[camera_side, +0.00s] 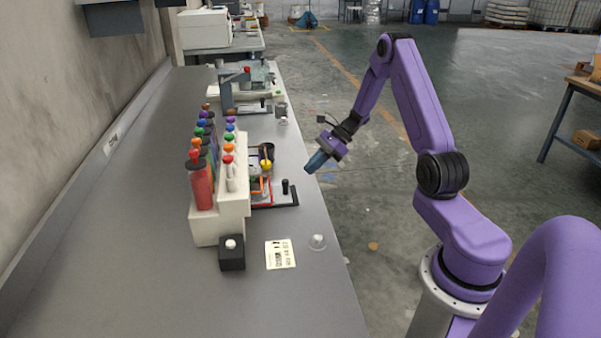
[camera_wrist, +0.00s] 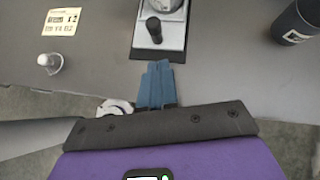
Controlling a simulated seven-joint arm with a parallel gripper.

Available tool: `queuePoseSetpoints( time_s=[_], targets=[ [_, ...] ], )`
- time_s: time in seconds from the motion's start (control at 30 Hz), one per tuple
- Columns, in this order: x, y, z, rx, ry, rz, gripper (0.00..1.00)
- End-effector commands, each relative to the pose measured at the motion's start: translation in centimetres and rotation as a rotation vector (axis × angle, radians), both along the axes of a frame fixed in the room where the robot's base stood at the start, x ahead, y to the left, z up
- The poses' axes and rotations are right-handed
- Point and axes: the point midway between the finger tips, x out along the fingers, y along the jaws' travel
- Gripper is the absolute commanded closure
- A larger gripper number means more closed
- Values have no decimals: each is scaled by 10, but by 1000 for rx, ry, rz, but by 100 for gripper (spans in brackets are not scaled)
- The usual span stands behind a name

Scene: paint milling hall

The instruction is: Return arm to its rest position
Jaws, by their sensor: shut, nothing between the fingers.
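My arm is purple with black joints and stands to the right of the bench. My gripper (camera_side: 316,162) has blue fingers and hangs at the bench's right edge, apart from the things on it. In the wrist view the blue fingers of my gripper (camera_wrist: 155,68) lie together with nothing between them. They point toward a small metal-topped device (camera_wrist: 160,35) with a black knob, which stands on the bench.
A white rack (camera_side: 232,205) holds several bottles with coloured caps. A black block (camera_side: 232,256), a printed card (camera_side: 280,254) and a small clear cup (camera_side: 317,241) sit in front. A dark cup (camera_wrist: 292,24) is at right in the wrist view. Floor right of the bench is open.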

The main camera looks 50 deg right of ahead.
Motion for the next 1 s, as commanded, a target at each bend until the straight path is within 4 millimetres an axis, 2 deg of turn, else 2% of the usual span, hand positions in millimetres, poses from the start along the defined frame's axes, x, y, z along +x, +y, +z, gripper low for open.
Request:
queuePoseSetpoints(
  time_s=[0.1, 0.3, 0.47, 0.57, 0.67, 0.73, 0.87, 1.0],
  targets=[
    [-10, -19, 19, -3, -3, -4, 100],
    [-23, -40, 41, -2, -2, -3, 100],
    [-29, -50, 51, -1, 0, -4, 100],
    [-30, -49, 55, -6, 0, 13, 100],
    [-28, -32, 60, -30, -7, 85, 100],
    [-27, -10, 64, -62, -17, 179, 100],
    [-31, 41, 75, -139, -49, 409, 100],
    [-45, 93, 86, -220, -99, 673, 100]
  ],
)
